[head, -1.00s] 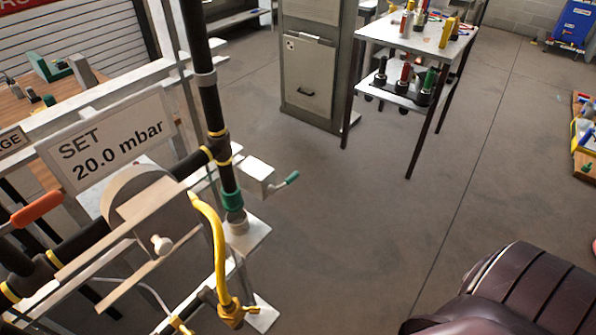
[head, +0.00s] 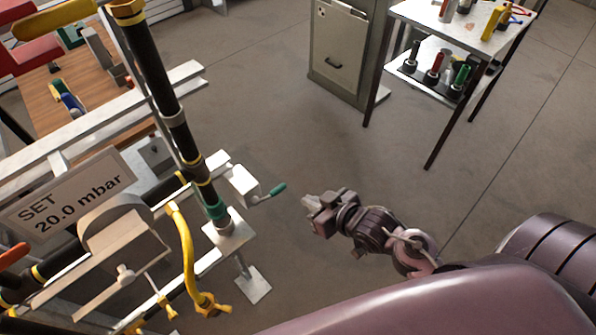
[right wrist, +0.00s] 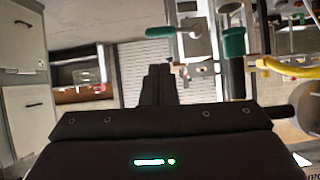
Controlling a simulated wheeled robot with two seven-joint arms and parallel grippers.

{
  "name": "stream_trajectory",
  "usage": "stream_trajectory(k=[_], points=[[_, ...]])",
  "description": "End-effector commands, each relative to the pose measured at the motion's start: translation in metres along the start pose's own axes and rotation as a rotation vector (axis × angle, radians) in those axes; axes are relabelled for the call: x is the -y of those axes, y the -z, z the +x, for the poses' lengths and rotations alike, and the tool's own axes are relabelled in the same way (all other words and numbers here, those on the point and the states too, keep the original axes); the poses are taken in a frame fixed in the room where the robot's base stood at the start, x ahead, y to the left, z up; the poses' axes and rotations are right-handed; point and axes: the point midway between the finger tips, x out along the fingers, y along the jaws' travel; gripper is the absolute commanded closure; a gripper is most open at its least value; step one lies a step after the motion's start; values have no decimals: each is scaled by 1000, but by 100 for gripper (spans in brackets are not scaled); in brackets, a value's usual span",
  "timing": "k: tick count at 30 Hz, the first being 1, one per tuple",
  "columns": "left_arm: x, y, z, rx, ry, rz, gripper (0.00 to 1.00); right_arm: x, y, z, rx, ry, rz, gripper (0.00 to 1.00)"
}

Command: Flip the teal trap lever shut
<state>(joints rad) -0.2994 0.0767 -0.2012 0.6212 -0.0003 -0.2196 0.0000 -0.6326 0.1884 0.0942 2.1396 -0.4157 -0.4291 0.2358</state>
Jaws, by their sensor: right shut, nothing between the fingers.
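The teal trap lever (head: 277,189) sticks out to the right of a small white box (head: 243,186) beside the black pipe, on a thin grey rod. A teal collar (head: 217,211) rings the black pipe near the lever. My left gripper is not in view.
A yellow curved pipe (head: 186,255) and a "SET 20.0 mbar" sign (head: 70,195) stand left of the lever. A grey cabinet (head: 340,50) and a tool table (head: 475,30) stand behind. The floor around my right gripper is clear.

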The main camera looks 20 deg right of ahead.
Motion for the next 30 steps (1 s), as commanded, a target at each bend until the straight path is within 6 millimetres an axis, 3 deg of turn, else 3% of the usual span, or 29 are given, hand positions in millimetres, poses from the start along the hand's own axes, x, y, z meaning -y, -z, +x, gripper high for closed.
stream_trajectory(k=[1,4,17,23,30], points=[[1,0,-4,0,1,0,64,2,13,-8,-14,3,-10,100],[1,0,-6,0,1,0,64,5,25,-14,-29,7,-21,100],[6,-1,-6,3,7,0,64,5,28,-13,-34,7,-23,100],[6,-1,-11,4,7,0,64,5,31,12,-36,8,-21,100],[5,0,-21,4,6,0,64,6,34,64,-36,8,-21,100]])
